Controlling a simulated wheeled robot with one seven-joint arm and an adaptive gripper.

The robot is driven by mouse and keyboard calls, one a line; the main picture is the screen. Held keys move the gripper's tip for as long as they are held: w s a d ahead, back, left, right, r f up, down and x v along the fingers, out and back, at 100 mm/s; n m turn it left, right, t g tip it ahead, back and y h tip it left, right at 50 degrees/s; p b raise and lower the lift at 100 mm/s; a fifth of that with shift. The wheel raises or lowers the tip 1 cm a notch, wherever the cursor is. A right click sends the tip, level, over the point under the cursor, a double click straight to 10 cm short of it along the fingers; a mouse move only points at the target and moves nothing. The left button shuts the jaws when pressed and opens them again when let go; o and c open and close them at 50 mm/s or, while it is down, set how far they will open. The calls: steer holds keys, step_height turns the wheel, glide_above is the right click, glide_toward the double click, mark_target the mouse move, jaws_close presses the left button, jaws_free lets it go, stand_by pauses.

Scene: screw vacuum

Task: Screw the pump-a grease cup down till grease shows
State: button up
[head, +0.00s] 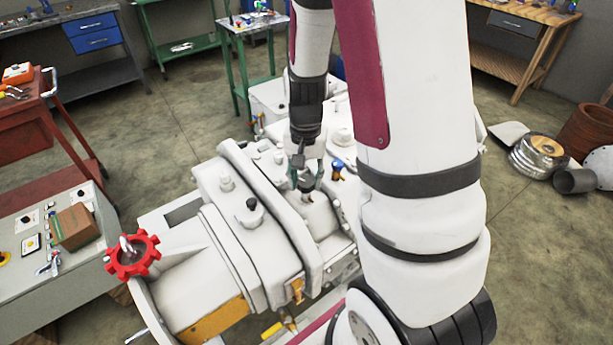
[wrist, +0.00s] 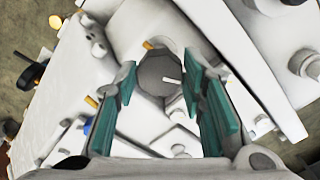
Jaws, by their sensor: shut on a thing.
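The pump (head: 250,230) is a large white machine in the middle of the head view. My gripper (head: 306,174) points down onto its top. In the wrist view the teal finger pads of my gripper (wrist: 159,84) stand on either side of a round grey cap (wrist: 156,74), which I take for the grease cup, and are shut on it. In the head view the cup (head: 306,185) shows as a small dark piece between the fingertips, low over the white housing. No grease can be made out. The cup's lower part and thread are hidden.
A blue-topped fitting (head: 337,172) stands close right of my gripper. A red handwheel (head: 132,255) is at the pump's left end. A grey control box (head: 60,270) and a red cart (head: 45,130) stand at left. Open floor (head: 165,120) lies behind.

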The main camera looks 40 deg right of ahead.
mark_target(306, 181)
stand_by(0.4)
steer(key=o, duration=1.1)
steer(key=shift+o, duration=0.2)
step_height(306, 181, up, 12)
steer(key=s+a+r+n+t, duration=0.4)
steer(key=s+a+r+n, duration=0.5)
steer(key=s, duration=0.6)
steer(key=a+r, duration=0.2)
steer(key=a, duration=0.1)
steer(key=shift+s+a+r+n, duration=0.15)
steer(key=shift+s+r+n, duration=0.15)
steer(key=shift+s, duration=0.1)
